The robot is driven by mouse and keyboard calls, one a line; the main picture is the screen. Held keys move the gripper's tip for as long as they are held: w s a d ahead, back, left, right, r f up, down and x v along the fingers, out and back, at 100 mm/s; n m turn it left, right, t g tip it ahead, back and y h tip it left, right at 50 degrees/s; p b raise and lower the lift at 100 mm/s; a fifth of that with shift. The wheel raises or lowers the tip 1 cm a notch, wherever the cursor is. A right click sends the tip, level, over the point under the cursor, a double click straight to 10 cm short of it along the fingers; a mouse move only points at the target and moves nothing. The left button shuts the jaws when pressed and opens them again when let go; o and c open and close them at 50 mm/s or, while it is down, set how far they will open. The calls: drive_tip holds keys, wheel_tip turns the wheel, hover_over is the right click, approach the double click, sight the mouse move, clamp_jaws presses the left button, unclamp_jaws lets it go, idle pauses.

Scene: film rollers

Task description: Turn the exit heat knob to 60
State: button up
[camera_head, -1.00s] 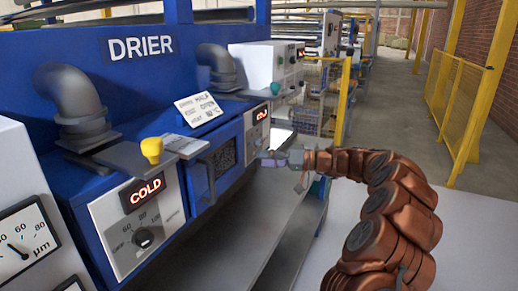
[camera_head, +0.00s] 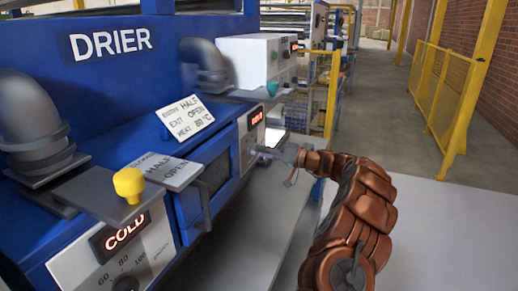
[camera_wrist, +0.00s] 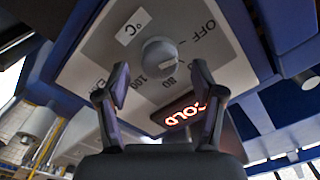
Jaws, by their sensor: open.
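A red lit COLD display (camera_wrist: 183,115) is beside the dial, partly behind a finger. My gripper (camera_wrist: 160,82) is open, its fingers spread on either side below the knob in the picture, with nothing between them. In the head view my gripper (camera_head: 254,149) is at the far drier panel (camera_head: 250,138), whose display (camera_head: 256,118) is lit red; the knob is not clearly visible there.
A nearer panel (camera_head: 85,270) has its own COLD display (camera_head: 124,236) and black knob (camera_head: 126,284). A yellow knob (camera_head: 129,184) stands above it. A drier handle (camera_head: 203,205) projects between the panels. A grey ledge (camera_head: 240,235) runs below; the aisle (camera_head: 400,100) right is clear.

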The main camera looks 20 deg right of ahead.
drive_tip(key=shift+x, duration=1.05)
drive_tip(key=shift+d, duration=0.1)
drive_tip(key=c, duration=1.1)
